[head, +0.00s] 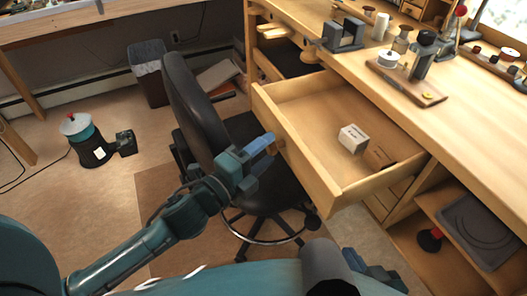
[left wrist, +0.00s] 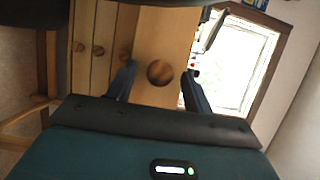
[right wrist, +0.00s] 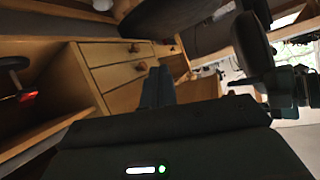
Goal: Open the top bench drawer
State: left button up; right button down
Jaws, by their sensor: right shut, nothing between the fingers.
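The top bench drawer (head: 300,160) is pulled well out of the wooden bench, its inside exposed. Its front panel (left wrist: 165,35) and round wooden knob (left wrist: 160,72) show in the left wrist view. My left gripper (head: 262,146) is at the drawer's front. In the left wrist view its fingers (left wrist: 158,88) stand apart on either side of the knob, with gaps visible; I cannot tell how deep the knob sits between them. My right gripper (head: 375,272) is low, in front of the bench and below the drawer. Its fingers (right wrist: 158,88) are together and empty.
A black office chair (head: 190,100) stands close left of the drawer. An open shelf (head: 470,225) is at the lower right.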

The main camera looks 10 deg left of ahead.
pick_arm(q)
jog(key=b+v, duration=0.1)
jog(key=v, duration=1.2)
jog(key=shift+b, duration=0.35)
pick_arm(e)
jog(key=shift+s+d+r+t, duration=0.1)
jog(key=shift+d+r+t, duration=0.15)
jog(key=shift+d+t, duration=0.2)
